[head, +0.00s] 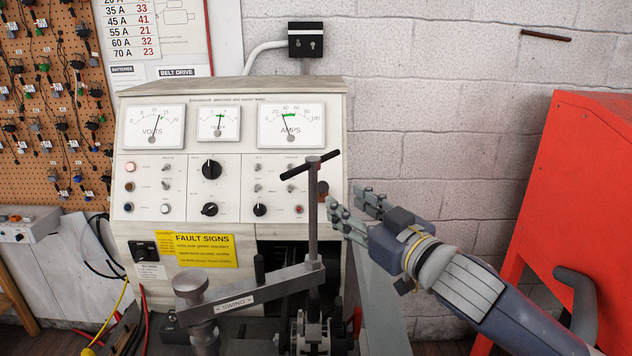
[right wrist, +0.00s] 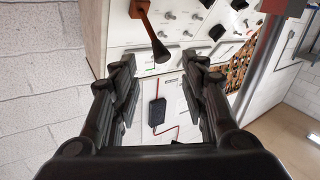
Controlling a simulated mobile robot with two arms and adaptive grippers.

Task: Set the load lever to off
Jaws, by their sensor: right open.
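The load lever seems to be the short reddish-brown arm with a dark knob (head: 322,188) at the right side of the test bench, partly hidden behind the clamp post. In the right wrist view the lever (right wrist: 150,35) has a flared black end pointing down between my fingertips. My right gripper (head: 347,204) is open and empty, just right of the lever in the head view. In the right wrist view its fingers (right wrist: 160,62) stand apart on both sides of the lever end; I cannot tell any contact. My left gripper is not in view.
The test bench panel (head: 233,183) carries meters, knobs and switches. A T-handled clamp post (head: 312,215) and the swing arm (head: 245,292) stand in front of it. A red cabinet (head: 575,170) stands at the right. Bare wall lies between.

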